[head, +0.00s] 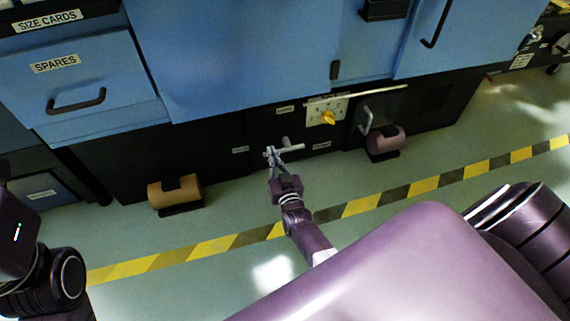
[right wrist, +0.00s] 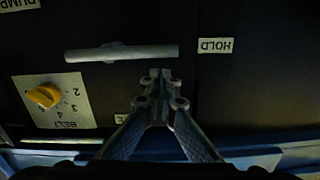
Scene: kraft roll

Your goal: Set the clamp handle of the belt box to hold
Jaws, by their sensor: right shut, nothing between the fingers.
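The clamp handle, a grey bar (head: 293,149), lies about level on the dark front of the belt box (head: 262,126). In the right wrist view, where the lettering is upside down, the bar (right wrist: 122,52) has one end pointing at the HOLD label (right wrist: 215,45), with a small gap between. My right gripper (head: 270,157) is shut and empty at the handle's left end. In the right wrist view its fingertips (right wrist: 160,75) are close beside the bar; I cannot tell whether they touch. My left gripper is not in view.
A yellow knob (head: 328,118) sits on a numbered BELT plate right of the handle. A DUMP label (right wrist: 17,4) is partly cut off. Striped tape (head: 220,244) crosses the open floor.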

